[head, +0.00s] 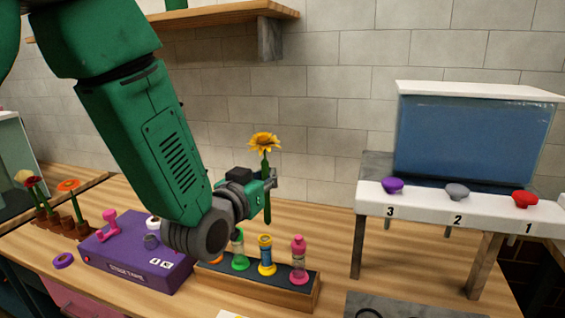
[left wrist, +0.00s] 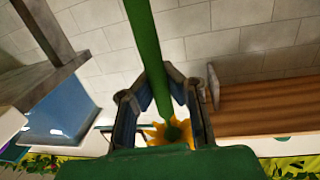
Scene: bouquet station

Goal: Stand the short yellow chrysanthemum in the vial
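The yellow chrysanthemum (head: 264,142) has a yellow head and a thick green stem. My left gripper (head: 269,183) is shut on its stem and holds it upright, head up, above the rack. In the left wrist view the stem (left wrist: 143,40) runs between the fingers of the left gripper (left wrist: 172,85), with the yellow head (left wrist: 158,135) partly hidden behind the gripper. Below, a dark-topped wooden rack (head: 255,290) holds small vials: green (head: 239,262), yellow (head: 266,268) and pink (head: 299,274). An orange piece beside them is mostly hidden by my arm. The stem's lower end is clear of the vials. My right gripper is out of view.
A purple box (head: 130,262) with a pink dumbbell-shaped piece (head: 107,225) stands left of the rack. Potted flowers (head: 68,187) stand further left. A white stand (head: 450,212) with numbered knobs and a blue tank (head: 470,140) is at right. A shelf (head: 215,14) hangs above.

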